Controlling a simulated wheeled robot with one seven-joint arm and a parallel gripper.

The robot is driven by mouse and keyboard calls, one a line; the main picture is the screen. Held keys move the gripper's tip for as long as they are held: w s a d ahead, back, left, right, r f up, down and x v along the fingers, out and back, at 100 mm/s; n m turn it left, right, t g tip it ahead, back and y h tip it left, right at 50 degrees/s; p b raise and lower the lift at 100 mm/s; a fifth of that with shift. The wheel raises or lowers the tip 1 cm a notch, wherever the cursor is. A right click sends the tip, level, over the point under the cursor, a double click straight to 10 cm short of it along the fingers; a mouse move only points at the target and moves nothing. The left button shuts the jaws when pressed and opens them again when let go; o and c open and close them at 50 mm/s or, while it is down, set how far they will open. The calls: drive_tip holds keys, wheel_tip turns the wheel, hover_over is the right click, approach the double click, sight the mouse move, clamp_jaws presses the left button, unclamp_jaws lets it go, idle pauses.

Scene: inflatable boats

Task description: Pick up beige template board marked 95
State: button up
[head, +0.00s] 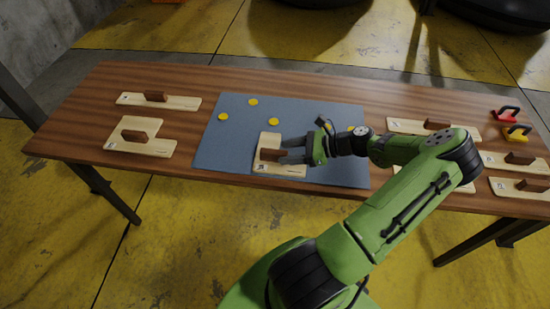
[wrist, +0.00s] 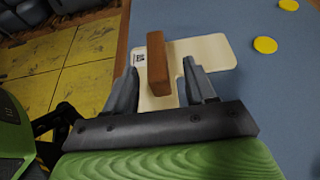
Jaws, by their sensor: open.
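A beige template board (head: 266,166) with a brown block handle lies on the blue-grey mat, near the mat's front edge. In the wrist view the same board (wrist: 207,52) shows a small printed label, too small to read as a number. Its brown handle (wrist: 157,64) stands up between my fingers. My gripper (head: 284,151) is open around the handle, one finger on each side; in the wrist view the gripper (wrist: 160,78) shows gaps beside the handle. Part of the board is hidden by my fingers.
Other beige boards with brown handles lie at left (head: 140,136), back left (head: 158,101) and right (head: 515,161). Yellow discs (head: 253,102) lie on the mat (head: 225,150). A red-handled tool (head: 507,115) and a yellow one (head: 517,132) sit at the right end.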

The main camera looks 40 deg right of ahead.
sight(275, 154)
drive_tip(key=b+x, duration=0.1)
drive_tip(key=x, duration=0.4)
drive_tip(key=shift+s+a, duration=0.15)
drive_tip(key=shift+a, duration=0.05)
drive_tip(key=shift+r, duration=0.1)
clamp_jaws()
